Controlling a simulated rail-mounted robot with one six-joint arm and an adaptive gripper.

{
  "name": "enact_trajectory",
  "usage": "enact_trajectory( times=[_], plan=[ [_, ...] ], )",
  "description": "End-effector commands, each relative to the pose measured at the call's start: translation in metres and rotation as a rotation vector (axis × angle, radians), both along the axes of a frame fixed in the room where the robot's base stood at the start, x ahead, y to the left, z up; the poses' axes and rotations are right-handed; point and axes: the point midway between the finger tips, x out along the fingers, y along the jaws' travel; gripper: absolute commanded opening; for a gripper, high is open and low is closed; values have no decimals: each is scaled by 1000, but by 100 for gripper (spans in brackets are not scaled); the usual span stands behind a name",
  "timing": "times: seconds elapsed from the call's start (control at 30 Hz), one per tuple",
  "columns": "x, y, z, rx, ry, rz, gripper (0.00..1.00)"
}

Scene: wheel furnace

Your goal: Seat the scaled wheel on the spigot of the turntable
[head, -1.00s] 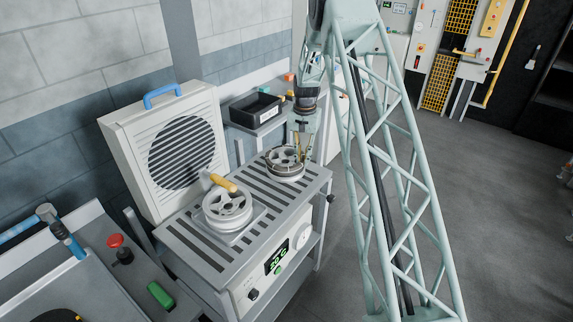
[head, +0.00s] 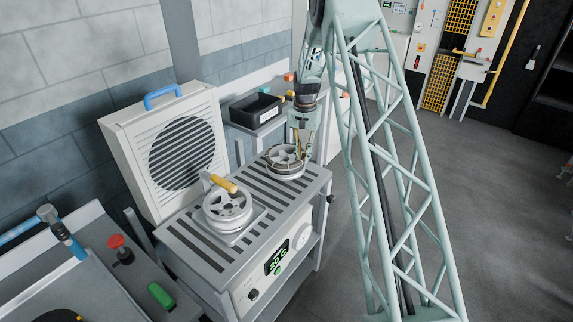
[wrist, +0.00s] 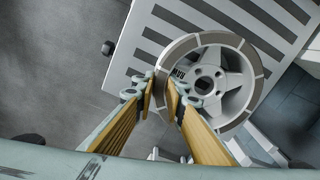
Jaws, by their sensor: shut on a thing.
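The scaled wheel (head: 283,155), a spoked wheel with a dark, brownish rim, is at the far right end of the slatted bench top. Its patchy rim, pale spokes and hub holes show in the wrist view (wrist: 246,84). My gripper (head: 303,152) points down at the wheel's right side. In the wrist view its two fingers (wrist: 161,92) straddle the left edge of the rim, shut on the rim wall. A paler round part shows just below the wheel; I cannot tell whether they touch. A second pale spoked wheel (head: 227,204) lies nearer, on a square plate. I cannot make out the turntable's spigot.
A yellow handle (head: 224,183) sticks up over the near wheel. A louvred panel (head: 180,150) with a blue handle stands behind the bench (head: 198,262). A black bin (head: 256,110) stands beyond. A side table with a red button (head: 116,241) is at the lower left.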

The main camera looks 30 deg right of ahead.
Motion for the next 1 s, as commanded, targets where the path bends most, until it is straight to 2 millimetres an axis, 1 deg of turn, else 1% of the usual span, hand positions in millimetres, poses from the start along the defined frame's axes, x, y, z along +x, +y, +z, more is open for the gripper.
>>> enact_trajectory(
  times=[0.03, 1.0],
  plan=[
    [1, 0, 3, -1, -2, 0, 0],
    [1, 0, 29, -1, -2, 0, 0]
  ],
)
